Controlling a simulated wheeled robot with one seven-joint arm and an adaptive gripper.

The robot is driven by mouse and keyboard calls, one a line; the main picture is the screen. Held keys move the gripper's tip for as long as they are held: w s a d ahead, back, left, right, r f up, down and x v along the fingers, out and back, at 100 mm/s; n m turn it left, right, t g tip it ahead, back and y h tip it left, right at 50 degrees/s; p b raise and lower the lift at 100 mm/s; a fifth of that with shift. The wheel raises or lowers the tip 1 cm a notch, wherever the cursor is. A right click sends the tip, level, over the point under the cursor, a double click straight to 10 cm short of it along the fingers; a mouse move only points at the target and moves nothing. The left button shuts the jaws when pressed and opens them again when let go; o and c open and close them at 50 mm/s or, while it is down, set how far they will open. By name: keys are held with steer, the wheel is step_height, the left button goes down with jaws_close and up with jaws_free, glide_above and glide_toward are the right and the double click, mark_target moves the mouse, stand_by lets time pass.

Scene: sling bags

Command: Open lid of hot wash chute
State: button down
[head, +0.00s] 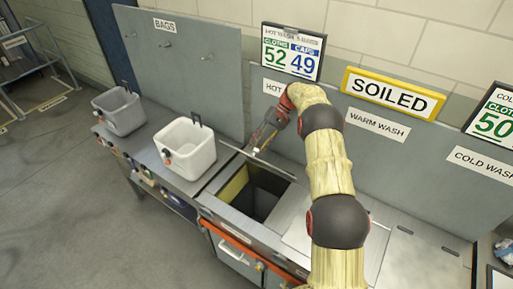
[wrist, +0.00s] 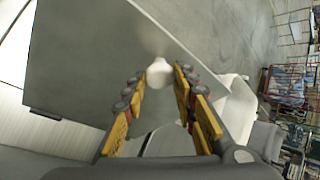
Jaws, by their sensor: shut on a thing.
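The hot wash chute (head: 262,196) stands open in the counter in the head view, a dark square hole with a yellowish inner wall. My gripper (head: 262,142) is behind the hole, near the back panel and below the partly hidden hot wash label (head: 273,87). In the wrist view my gripper (wrist: 160,88) is shut on a pale rounded knob (wrist: 159,73) between its fingertips. A flat grey surface (wrist: 95,55) lies behind the knob. I cannot tell for sure whether it is the lid. In the head view the lid is not clearly distinguishable.
A white bin (head: 187,148) stands left of the opening, with a grey bin (head: 119,110) farther left. Shut counter covers lie right of the hole, partly behind my arm. A yellow-framed SOILED sign (head: 392,94) hangs on the wall. Open floor lies left.

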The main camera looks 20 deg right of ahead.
steer(key=shift+w+d+r, duration=0.1)
steer(key=shift+w, duration=0.05)
steer(key=c, duration=1.4)
jaws_free()
step_height(320, 180, up, 10)
steer(key=shift+f, duration=0.1)
steer(key=shift+c, duration=0.4)
